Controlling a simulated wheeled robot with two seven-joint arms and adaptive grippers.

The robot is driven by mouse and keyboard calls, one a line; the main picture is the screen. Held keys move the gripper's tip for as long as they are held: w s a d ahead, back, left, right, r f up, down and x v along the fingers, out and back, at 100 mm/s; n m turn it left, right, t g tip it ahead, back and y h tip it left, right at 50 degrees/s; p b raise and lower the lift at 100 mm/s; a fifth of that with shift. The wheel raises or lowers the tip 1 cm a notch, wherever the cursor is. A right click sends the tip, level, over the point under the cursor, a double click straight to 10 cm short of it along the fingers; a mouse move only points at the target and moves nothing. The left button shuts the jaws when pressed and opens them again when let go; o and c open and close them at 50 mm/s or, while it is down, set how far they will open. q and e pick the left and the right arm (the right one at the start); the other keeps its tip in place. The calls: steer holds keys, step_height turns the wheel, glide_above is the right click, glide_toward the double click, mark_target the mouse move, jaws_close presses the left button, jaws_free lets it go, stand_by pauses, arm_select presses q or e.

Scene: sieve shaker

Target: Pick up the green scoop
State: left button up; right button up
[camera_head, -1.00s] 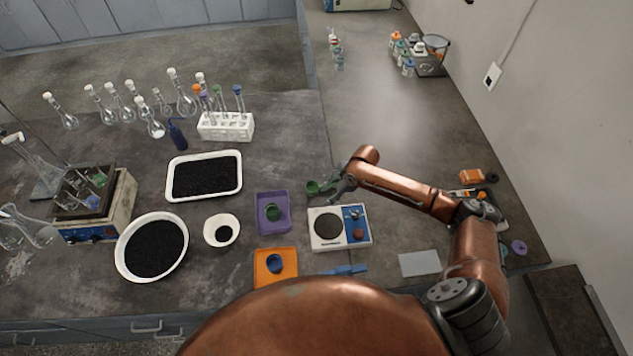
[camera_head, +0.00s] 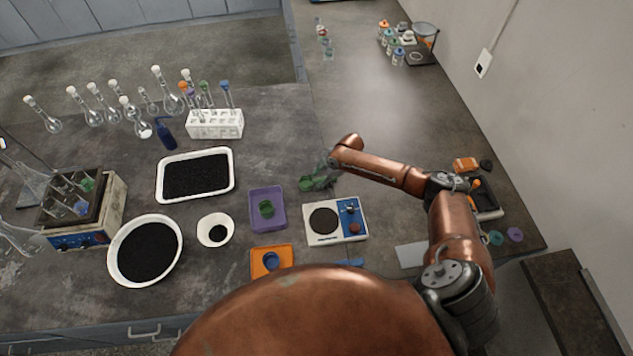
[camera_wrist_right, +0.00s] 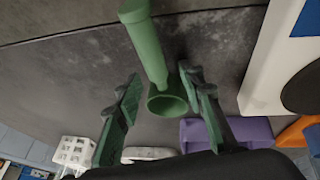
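The green scoop (camera_wrist_right: 148,48) lies between the two spread fingers of my right gripper (camera_wrist_right: 160,84) in the right wrist view. Its round cup is nearer the palm and its handle points to the top of the picture. Gaps show between the scoop and both fingers, so the gripper is open. In the head view my right gripper (camera_head: 321,170) is above and beside the scoop (camera_head: 306,184), behind the white balance, and partly covers it. My left gripper is not in view.
A white balance (camera_head: 322,239) stands just in front of the scoop. A purple tray (camera_head: 254,207) and an orange tray (camera_head: 257,272) lie to its left. A white tray of black grains (camera_head: 161,190) is farther left. The counter behind the scoop is clear.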

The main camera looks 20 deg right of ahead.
mark_target(318, 180)
jaws_close()
stand_by(0.4)
steer(key=shift+r, duration=0.1)
steer(key=shift+r, duration=0.45)
step_height(318, 180, up, 2)
steer(key=shift+s+r+b, duration=0.1)
steer(key=shift+r+b, duration=0.05)
steer(key=shift+b, duration=0.2)
steer(key=s+a+r, duration=0.5)
steer(key=s+r, duration=0.4)
steer(key=s, duration=0.4)
steer(key=shift+r, duration=0.35)
